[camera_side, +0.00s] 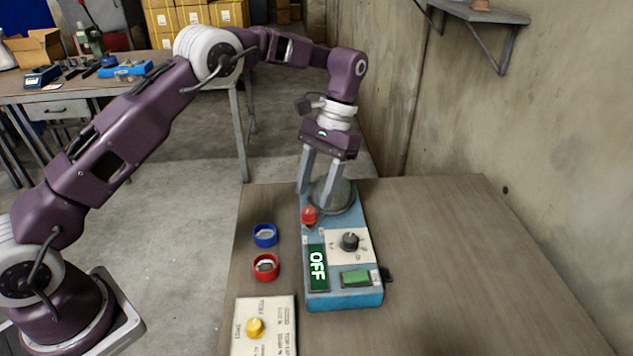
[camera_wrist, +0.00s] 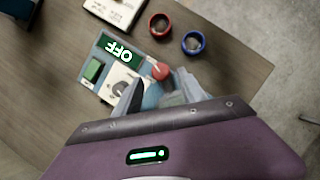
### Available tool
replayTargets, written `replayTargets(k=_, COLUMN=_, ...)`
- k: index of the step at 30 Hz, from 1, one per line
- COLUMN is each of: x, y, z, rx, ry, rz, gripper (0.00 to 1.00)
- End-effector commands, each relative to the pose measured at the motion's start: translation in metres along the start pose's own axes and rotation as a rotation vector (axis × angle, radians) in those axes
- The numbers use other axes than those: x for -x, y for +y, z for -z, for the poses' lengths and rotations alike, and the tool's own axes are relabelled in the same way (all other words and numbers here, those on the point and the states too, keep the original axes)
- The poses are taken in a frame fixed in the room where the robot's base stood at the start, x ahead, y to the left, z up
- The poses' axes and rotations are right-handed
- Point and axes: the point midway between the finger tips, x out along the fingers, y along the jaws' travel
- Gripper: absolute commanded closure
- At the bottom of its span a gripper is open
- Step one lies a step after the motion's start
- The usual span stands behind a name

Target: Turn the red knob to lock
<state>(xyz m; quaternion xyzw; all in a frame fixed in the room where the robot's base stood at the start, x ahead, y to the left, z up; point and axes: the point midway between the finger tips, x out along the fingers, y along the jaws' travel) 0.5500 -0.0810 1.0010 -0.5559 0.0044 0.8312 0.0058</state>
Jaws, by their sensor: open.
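A red knob (camera_side: 309,214) sits on the blue control box (camera_side: 345,302), left of its middle. In the wrist view the red knob (camera_wrist: 160,70) shows just beyond my fingers. My gripper (camera_side: 318,203) points down over the far part of the box, around or above a round grey disc (camera_side: 345,193). The fingers are apart, and one fingertip is close to the red knob; I cannot tell whether it touches. The box also has a black dial (camera_side: 349,241), a green button (camera_side: 355,277) and a green display (camera_side: 317,267) reading OFF.
A blue ring (camera_side: 265,235) and a red ring (camera_side: 265,267) lie left of the box. A pale panel with a yellow knob (camera_side: 255,327) lies at the near left. The table (camera_side: 450,250) is clear to the right, up to a concrete wall.

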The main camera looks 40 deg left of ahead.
Motion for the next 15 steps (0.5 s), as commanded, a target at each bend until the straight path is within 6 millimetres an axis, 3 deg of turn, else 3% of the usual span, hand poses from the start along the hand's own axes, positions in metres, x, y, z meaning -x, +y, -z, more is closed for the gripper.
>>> replayTargets(k=6, x=0.032, y=0.0, z=0.001, rx=0.0, ry=0.001, rz=0.001, gripper=0.52)
replayTargets(k=15, x=0.038, y=0.0, z=0.0, rx=-0.001, ry=-0.001, rz=0.001, gripper=0.52)
